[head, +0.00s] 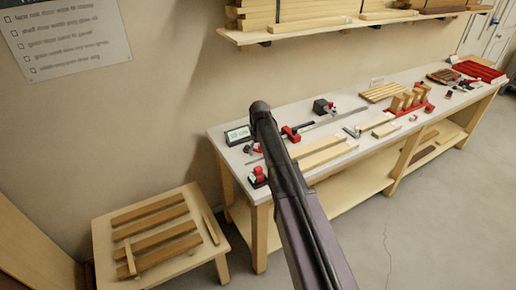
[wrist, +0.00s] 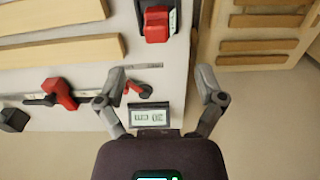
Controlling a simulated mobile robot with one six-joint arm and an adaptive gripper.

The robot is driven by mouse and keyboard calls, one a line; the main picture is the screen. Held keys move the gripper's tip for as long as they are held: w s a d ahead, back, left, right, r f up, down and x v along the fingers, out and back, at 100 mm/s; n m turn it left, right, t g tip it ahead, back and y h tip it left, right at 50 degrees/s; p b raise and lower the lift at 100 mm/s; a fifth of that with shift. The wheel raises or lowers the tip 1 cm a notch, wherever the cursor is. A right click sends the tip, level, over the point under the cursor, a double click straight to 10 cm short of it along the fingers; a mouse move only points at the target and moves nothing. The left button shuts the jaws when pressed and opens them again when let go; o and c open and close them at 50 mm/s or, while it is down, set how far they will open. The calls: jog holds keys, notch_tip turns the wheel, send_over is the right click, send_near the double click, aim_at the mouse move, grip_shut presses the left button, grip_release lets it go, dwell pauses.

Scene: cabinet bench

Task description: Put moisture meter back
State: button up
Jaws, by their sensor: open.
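My gripper (wrist: 161,80) is open and empty above the left end of the bench, with its fingers spread wide in the wrist view. In the head view my arm hides its fingers. A small box with a grey digital display (wrist: 148,115) stands by the wall, showing low between the fingers; it also shows in the head view (head: 238,134). A red and black device with a pale face (wrist: 157,23) is at the bench's left end, ahead of the fingers and apart from them; the head view shows it near the front corner (head: 258,176). I cannot tell for certain which is the moisture meter.
A red clamp (wrist: 60,93) and a small red-handled tool (wrist: 138,89) lie near the left finger. Pale boards (head: 325,152) lie along the bench (head: 222,142). A low table (head: 100,232) with wood strips stands left, across a gap. A shelf (head: 235,36) hangs above.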

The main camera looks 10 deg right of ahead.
jog(key=s+m, duration=0.3)
jog(key=s, duration=2.4)
jog(key=shift+a, duration=0.25)
